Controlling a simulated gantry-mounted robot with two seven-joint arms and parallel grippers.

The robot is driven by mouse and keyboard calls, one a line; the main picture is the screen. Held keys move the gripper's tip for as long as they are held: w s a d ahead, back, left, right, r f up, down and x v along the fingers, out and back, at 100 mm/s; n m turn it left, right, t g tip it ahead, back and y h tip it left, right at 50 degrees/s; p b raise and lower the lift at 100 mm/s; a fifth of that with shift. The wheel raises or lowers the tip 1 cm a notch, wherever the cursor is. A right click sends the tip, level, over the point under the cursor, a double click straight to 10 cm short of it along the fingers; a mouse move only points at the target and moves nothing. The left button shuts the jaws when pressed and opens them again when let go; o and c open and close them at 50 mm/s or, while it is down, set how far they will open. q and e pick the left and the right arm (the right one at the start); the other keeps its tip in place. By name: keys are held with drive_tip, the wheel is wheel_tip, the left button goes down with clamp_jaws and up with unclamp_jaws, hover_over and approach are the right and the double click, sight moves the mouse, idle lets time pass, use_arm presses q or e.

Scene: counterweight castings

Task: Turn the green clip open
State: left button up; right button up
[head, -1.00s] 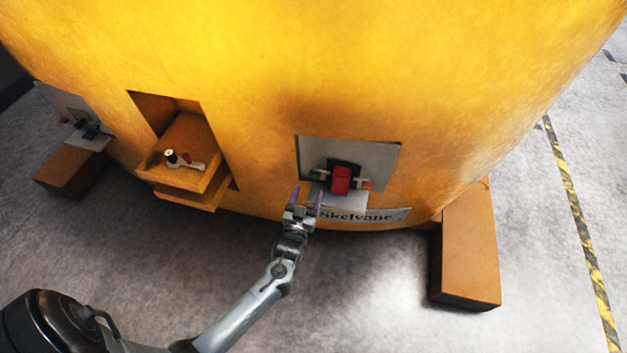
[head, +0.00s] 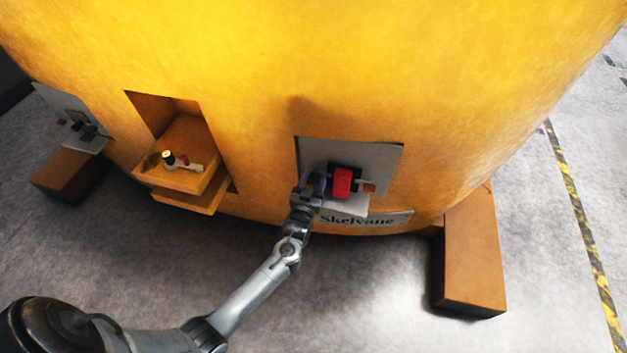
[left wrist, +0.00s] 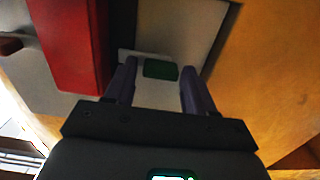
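The green clip (left wrist: 160,69) shows in the left wrist view as a small dark green block on a pale strip against the grey panel. In the head view my gripper hides it. My left gripper (head: 310,183) is in front of the left part of the recessed panel, left of the red block (head: 343,182). In the left wrist view my left gripper (left wrist: 159,88) is open, with one finger on each side of the clip. I cannot tell whether either finger touches it. My right gripper is in neither view.
The red block (left wrist: 75,45) stands close beside one finger. An orange-red clip (head: 369,188) is on the block's other side. The recess edge of the yellow casting (head: 250,60) is near. A shelf (head: 190,181) holds a small part at left. Brown blocks (head: 470,255) flank the casting.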

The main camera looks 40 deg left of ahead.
use_arm(q)
drive_tip(key=c, duration=0.8)
